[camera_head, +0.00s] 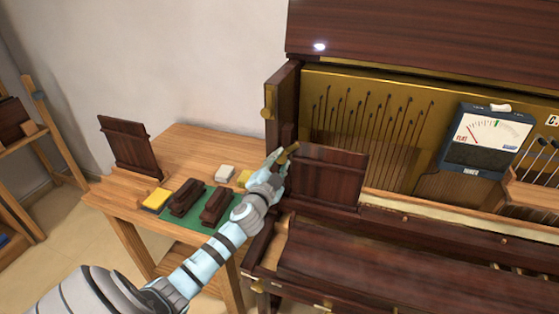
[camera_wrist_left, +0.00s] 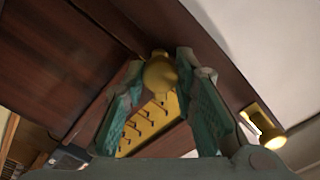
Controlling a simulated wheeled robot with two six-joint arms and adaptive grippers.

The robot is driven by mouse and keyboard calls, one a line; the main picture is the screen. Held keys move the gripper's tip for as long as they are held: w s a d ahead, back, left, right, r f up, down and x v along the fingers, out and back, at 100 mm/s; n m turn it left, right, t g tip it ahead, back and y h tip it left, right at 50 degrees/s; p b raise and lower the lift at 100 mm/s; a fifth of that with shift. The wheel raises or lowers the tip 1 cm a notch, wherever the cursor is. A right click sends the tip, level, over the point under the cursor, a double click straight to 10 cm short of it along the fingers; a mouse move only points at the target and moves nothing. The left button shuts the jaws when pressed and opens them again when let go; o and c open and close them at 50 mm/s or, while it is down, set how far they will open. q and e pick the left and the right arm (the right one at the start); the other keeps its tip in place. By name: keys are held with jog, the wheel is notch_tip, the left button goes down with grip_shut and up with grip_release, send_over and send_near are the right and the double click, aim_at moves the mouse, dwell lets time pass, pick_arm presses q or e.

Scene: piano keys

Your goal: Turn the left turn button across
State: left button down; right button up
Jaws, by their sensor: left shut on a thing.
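The left turn button (camera_wrist_left: 160,75) is a brass piece between the fingers of my left gripper (camera_wrist_left: 164,105) in the left wrist view. The fingers are shut on it, one on each side. In the head view my left gripper (camera_head: 279,162) is at the left post of the piano, and the brass button (camera_head: 289,152) shows at its fingertips, beside the top left corner of a dark wooden panel (camera_head: 330,178). The fingers hide part of the button, and its exact angle is hard to tell. My right gripper is not in view.
Another brass fitting (camera_head: 268,101) sits higher on the piano's left side. A tuner (camera_head: 487,138) stands at the right. A wooden side table (camera_head: 185,140) at the left holds dark blocks (camera_head: 186,196) on a green mat and a standing dark board (camera_head: 128,148).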

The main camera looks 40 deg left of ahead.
pick_arm(q)
jog(key=m+p, duration=0.1)
jog(key=m, duration=0.3)
jog(key=shift+m, duration=0.3)
jog(key=shift+m+p, duration=0.55)
jog(key=shift+m, duration=1.35)
jog(key=c, duration=1.3)
grip_release()
jog(key=v, duration=1.2)
